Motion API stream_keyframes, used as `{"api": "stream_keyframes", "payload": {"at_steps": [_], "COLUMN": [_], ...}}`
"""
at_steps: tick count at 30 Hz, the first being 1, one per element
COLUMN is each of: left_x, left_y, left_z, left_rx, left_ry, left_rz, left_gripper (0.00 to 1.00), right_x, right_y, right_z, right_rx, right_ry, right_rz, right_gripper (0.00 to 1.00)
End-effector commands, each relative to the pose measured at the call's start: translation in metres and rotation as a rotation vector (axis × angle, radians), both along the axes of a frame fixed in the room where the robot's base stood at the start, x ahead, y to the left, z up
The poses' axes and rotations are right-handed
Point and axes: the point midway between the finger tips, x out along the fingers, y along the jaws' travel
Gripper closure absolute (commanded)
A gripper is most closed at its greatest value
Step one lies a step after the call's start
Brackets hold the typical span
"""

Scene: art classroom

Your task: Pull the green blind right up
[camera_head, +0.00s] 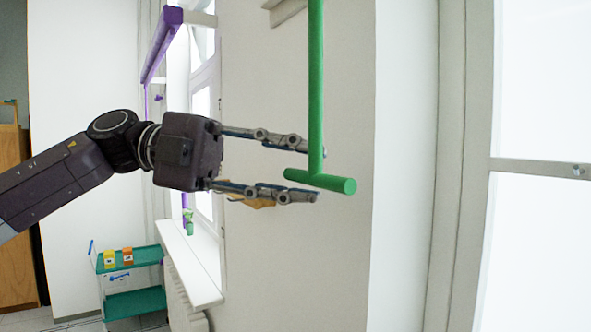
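A green vertical rod (316,80) comes down from the top edge and ends in a short green crossbar (330,182), like a T-shaped pull handle. No green blind cloth shows. My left gripper (313,174) reaches in from the left with its two fingers apart, one above the other. In the picture the crossbar lies between the fingertips, and the upper fingertip seems to pass behind the rod. I cannot tell whether either finger touches it. My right gripper is not in view.
A purple blind (160,45) hangs at a window on the left, above a white sill (195,262) with a small green object (189,222). A teal-shelved trolley (135,302) stands lower left. Plain wall lies behind the gripper; a bright window (540,90) is on the right.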

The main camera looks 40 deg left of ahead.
Motion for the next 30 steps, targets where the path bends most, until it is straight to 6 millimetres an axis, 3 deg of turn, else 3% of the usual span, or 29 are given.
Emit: {"api": "stream_keyframes", "payload": {"at_steps": [5,21,30], "left_x": [-0.004,-0.048,-0.053], "left_y": [0.009,0.098,0.107], "left_z": [0.002,0.015,0.016], "left_rx": [-0.001,-0.002,-0.001], "left_ry": [-0.003,-0.001,0.0], "left_rz": [0.001,0.002,0.0], "left_gripper": [0.72,0.72,0.72], "right_x": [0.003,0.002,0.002], "right_y": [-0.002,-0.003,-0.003], "right_z": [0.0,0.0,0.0], "right_rx": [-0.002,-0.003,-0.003], "right_ry": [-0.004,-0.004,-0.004], "right_rz": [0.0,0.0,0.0], "right_gripper": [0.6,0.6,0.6]}}
